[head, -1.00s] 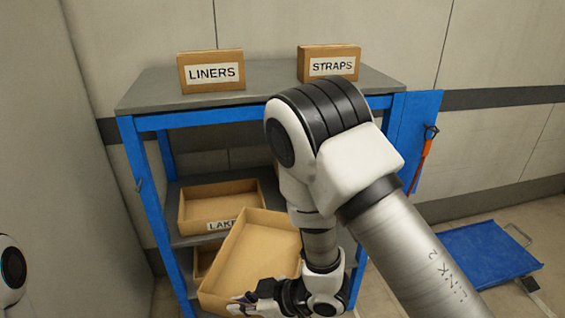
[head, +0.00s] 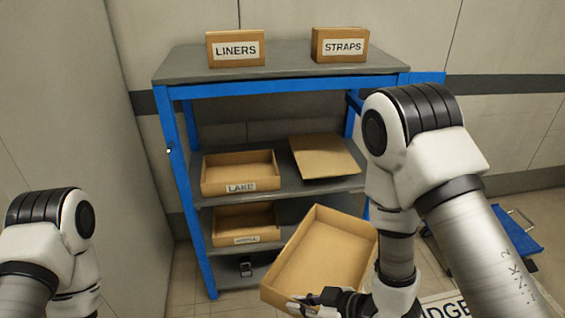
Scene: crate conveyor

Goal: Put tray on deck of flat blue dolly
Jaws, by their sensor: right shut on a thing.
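An open, shallow cardboard tray (head: 322,252) is tilted in front of the shelf's right side. My right gripper (head: 318,300) is shut on the tray's near edge and holds it in the air. The flat blue dolly (head: 515,236) is on the floor at the right, partly hidden behind my right arm. My left arm is in view at the lower left, but its gripper is out of the picture.
A blue-framed shelf (head: 180,190) stands ahead. It carries a LAKE tray (head: 240,186), another labelled tray (head: 244,239) below, and a flat cardboard piece (head: 325,160). LINERS (head: 236,60) and STRAPS (head: 340,53) boxes stand on top. A floor sign lies at the lower right.

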